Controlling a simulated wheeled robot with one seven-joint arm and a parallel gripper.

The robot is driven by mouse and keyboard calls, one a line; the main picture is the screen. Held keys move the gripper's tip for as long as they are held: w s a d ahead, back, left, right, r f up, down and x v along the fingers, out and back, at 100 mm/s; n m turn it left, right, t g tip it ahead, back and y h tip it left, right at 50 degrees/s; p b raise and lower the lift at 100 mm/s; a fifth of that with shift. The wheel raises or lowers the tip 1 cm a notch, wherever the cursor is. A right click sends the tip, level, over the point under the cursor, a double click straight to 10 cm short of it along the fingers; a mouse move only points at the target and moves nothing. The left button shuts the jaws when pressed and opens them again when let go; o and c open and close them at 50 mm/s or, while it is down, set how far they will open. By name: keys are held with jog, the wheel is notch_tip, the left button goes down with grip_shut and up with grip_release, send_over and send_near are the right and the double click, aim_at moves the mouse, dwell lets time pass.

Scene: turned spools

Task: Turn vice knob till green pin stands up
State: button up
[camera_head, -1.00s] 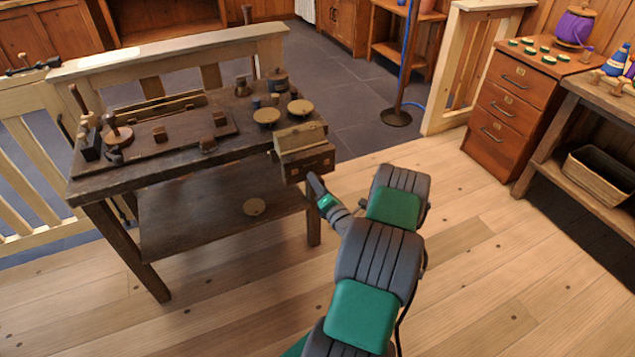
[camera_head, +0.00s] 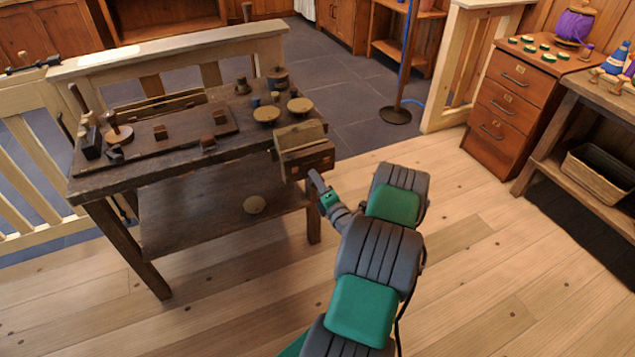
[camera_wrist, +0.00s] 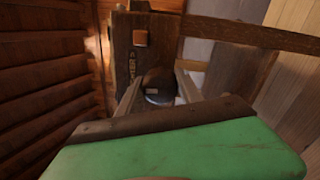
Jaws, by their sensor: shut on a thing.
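The wooden vice (camera_head: 305,160) is at the right front corner of the dark workbench (camera_head: 200,158). In the wrist view its dark wooden face (camera_wrist: 150,50) stands ahead, with a small orange-brown square (camera_wrist: 140,38) on it. The vice knob (camera_wrist: 158,84) is a dark, rounded piece between my fingers. My gripper (camera_wrist: 159,95) is shut on the knob, one finger on each side. In the head view my gripper (camera_head: 313,177) meets the front of the vice and the knob is hidden. I cannot make out a green pin in either view.
Pale round discs (camera_head: 267,114) and small turned pieces stand on the bench near the vice. A lower shelf (camera_head: 215,210) holds one disc. The wooden floor (camera_head: 480,260) is open to the right, up to the drawer cabinet (camera_head: 510,105).

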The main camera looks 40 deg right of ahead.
jog(key=o, duration=1.2)
jog(key=shift+s+d+f, duration=0.1)
jog(key=shift+s+f, duration=0.05)
jog(key=shift+s, duration=0.05)
jog(key=shift+c, duration=0.2)
jog(key=shift+o, duration=1)
jog(key=shift+w, duration=0.15)
jog(key=b+v, duration=0.4)
jog(key=v, duration=0.4)
jog(key=shift+w, duration=0.1)
